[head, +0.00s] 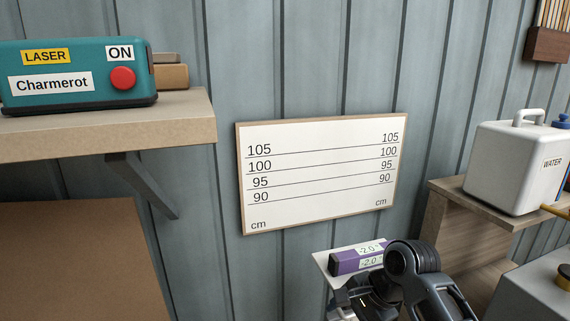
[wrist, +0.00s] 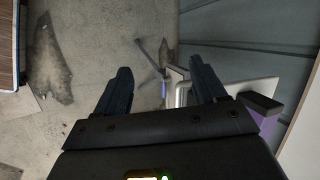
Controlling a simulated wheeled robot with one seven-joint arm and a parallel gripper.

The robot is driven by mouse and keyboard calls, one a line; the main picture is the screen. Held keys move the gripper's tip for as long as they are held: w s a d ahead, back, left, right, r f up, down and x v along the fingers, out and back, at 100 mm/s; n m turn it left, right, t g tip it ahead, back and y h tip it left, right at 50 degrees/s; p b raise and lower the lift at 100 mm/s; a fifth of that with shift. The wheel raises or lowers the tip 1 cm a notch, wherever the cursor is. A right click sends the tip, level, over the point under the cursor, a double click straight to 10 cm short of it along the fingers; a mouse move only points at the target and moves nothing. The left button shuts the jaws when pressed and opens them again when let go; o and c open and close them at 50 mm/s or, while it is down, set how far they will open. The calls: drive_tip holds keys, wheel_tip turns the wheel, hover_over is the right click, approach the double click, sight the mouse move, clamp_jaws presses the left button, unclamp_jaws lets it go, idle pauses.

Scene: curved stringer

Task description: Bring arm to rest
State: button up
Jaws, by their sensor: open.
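My arm (head: 415,265) shows at the bottom right of centre in the head view, bent, in front of the wall. My gripper (wrist: 160,78) is in the wrist view with its two dark fingers spread apart and nothing between them. Beyond and below the fingers are the concrete floor and a thin stand. In the head view I cannot clearly make out the fingertips.
A purple box (head: 357,259) lies on a small white plate (head: 322,258) close beside my arm. A scale board (head: 320,172) hangs on the wall. A teal laser unit (head: 60,105) sits on the left shelf (head: 185,123); a water canister (head: 505,165) stands right.

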drive_tip(key=s+a+f+n+t+y, duration=0.2)
drive_tip(key=s+a+f+t, duration=0.2)
drive_tip(key=s+a+f, duration=0.45)
drive_tip(key=s+d+t+h, duration=0.1)
drive_tip(key=s+d+t, duration=0.1)
drive_tip(key=s, duration=0.5)
drive_tip(key=s+d+t+h, duration=0.1)
drive_tip(key=s+d+t, duration=0.15)
drive_tip(key=s, duration=0.45)
drive_tip(key=s+d+r+n+t+h, duration=0.1)
drive_tip(key=s+d+r+n+h, duration=0.2)
drive_tip(key=s, duration=0.4)
drive_tip(key=s+d+r+n+t+h, duration=0.1)
drive_tip(key=s+d+r, duration=0.25)
drive_tip(key=s, duration=0.35)
drive_tip(key=s+d+r+n+t, duration=0.2)
drive_tip(key=s+d+r+n, duration=0.4)
drive_tip(key=s+r, duration=0.3)
wheel_tip(320, 180, up, 2)
drive_tip(key=shift+s+d+r+h, duration=0.15)
drive_tip(key=shift+d+r+h, duration=0.05)
drive_tip(key=shift+d+h, duration=0.1)
